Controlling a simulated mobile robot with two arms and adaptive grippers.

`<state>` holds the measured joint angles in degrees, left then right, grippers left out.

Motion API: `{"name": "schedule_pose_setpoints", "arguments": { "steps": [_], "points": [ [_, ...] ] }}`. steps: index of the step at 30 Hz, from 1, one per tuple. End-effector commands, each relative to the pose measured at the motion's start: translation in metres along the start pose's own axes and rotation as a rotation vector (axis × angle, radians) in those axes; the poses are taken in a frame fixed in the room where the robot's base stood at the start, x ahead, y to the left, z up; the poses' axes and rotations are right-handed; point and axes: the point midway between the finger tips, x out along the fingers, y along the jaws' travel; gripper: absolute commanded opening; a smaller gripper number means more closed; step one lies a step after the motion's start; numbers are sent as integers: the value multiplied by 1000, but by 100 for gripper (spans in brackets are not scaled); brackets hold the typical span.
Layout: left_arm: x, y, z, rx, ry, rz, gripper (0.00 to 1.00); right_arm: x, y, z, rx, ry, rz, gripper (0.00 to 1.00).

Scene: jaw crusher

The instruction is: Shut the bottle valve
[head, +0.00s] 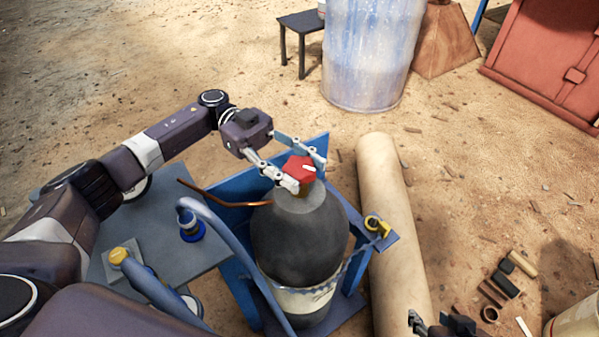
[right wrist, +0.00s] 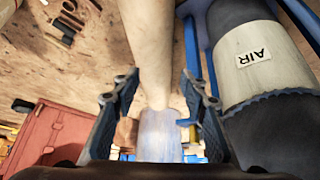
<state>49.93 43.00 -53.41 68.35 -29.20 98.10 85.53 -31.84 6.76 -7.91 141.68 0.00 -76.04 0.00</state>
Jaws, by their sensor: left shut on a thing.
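The bottle (head: 300,240) is a dark grey cylinder with a pale lower band, standing upright in a blue frame. Its red valve knob (head: 299,166) is on top. My left gripper (head: 307,172) is shut on the red valve knob, with one finger on its near side and one on its far side. In the right wrist view the bottle (right wrist: 250,65) lies to the right, with an "AIR" label on its band. My right gripper (right wrist: 158,82) is open with nothing between its fingers. In the head view only part of it shows at the bottom edge.
A blue trolley frame (head: 234,257) surrounds the bottle, with a blue hose (head: 236,235) on its left. A long beige roll (head: 386,220) lies to the right. A blue-white barrel (head: 370,50) and a black stool (head: 301,22) stand behind. Small debris lies at the right.

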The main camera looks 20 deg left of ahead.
Motion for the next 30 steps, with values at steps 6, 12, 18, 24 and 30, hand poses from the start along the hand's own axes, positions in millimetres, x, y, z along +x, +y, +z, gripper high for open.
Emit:
{"name": "schedule_pose_setpoints", "arguments": {
  "steps": [6,12,18,24,30],
  "points": [
    [1,-1,1,2,2,81,17,5,-7,-56,-5,228,-13,40],
    [1,-1,1,1,2,124,17,0,-10,-87,-7,354,-20,40],
    [1,0,0,0,2,143,17,-3,-12,-100,-8,406,-23,40],
    [1,0,0,0,1,146,17,-4,-12,-102,-8,416,-24,40],
    [1,0,0,0,1,145,17,-4,-12,-102,-8,415,-23,40]
  ]
}}
